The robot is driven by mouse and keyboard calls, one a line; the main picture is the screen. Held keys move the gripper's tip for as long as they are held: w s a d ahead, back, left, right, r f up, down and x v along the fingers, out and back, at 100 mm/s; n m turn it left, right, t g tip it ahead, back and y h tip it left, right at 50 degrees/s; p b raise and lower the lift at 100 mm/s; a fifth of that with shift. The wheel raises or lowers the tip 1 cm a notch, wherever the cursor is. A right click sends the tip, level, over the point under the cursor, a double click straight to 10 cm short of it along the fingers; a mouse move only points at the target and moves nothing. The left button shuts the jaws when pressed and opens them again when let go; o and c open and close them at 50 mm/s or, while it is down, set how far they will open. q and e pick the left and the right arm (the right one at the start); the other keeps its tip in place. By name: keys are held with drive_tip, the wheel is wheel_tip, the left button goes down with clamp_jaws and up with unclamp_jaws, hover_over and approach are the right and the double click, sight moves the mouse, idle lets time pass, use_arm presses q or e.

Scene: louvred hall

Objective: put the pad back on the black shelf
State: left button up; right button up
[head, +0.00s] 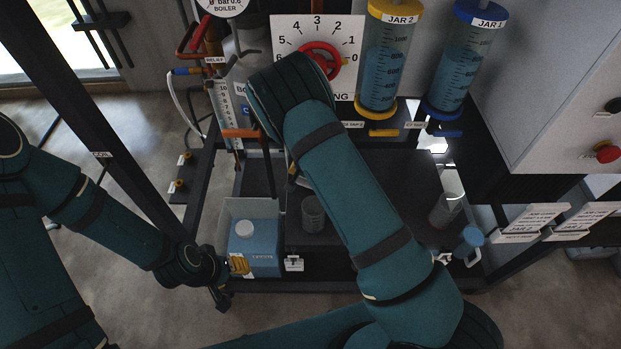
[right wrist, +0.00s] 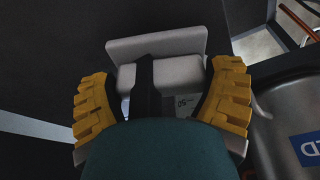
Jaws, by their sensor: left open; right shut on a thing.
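My right gripper (right wrist: 163,100) is shut on a pale grey, block-like thing with a flat plate behind it, which looks like the pad (right wrist: 155,46). A dark strip runs down its middle, and a small printed patch shows below. The black shelf (head: 400,185) lies below the gauges and jars in the head view, partly behind my right arm. My left gripper (head: 238,265) is open at the left side of a blue carton; I cannot tell whether it touches it.
A clear beaker (head: 312,214) and a second vessel (head: 445,209) stand on the shelf. A yellow-capped jar (head: 384,70) and blue-capped jar (head: 460,65) stand above.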

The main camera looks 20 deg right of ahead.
drive_tip(key=shift+s+f, duration=0.1)
drive_tip(key=shift+f, duration=0.6)
drive_tip(key=shift+f, duration=0.2)
drive_tip(key=o, duration=1)
drive_tip(key=shift+r, duration=0.1)
drive_tip(key=shift+r, duration=0.15)
drive_tip(key=p+v, duration=0.1)
drive_tip(key=v, duration=0.6)
drive_tip(key=shift+s+a+r+p, duration=0.1)
drive_tip(key=shift+r+p, duration=0.1)
drive_tip(key=shift+p, duration=0.2)
